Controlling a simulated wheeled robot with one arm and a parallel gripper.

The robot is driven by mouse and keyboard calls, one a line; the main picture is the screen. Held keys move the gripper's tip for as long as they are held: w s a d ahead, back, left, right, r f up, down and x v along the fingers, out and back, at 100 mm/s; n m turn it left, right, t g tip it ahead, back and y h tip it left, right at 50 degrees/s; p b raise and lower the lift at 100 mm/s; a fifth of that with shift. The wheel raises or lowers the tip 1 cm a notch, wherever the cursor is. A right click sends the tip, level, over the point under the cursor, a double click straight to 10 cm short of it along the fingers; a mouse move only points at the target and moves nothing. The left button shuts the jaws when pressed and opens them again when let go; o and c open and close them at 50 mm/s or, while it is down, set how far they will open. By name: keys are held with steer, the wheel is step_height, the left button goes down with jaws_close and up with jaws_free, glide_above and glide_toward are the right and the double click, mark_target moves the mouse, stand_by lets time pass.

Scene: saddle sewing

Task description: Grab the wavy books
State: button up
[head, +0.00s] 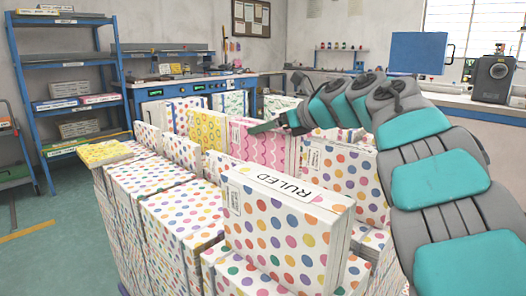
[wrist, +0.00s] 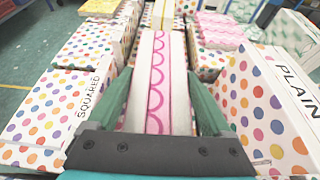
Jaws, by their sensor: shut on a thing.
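A pink wavy book (head: 258,148) stands upright among the stacked books in the head view, its patterned face toward me. My gripper (head: 268,127) is at its top edge. In the wrist view, the pink wavy book (wrist: 157,52) lies between the two green fingers of my gripper (wrist: 161,85), which is shut on it. Its lower part is hidden in the wrist view. A yellow wavy book (head: 208,130) stands to the left of it in the head view. Another yellow book (head: 104,153) lies flat at the far left of the stacks.
Polka-dot books are packed closely around, including a large RULED one (head: 285,225) in front. A SQUARED book (wrist: 55,105) and a PLAIN book (wrist: 265,110) flank my gripper in the wrist view. A blue shelf rack (head: 70,85) stands at left; open floor lies before it.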

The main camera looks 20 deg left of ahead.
jaws_close()
steer(key=shift+r, duration=0.15)
stand_by(0.4)
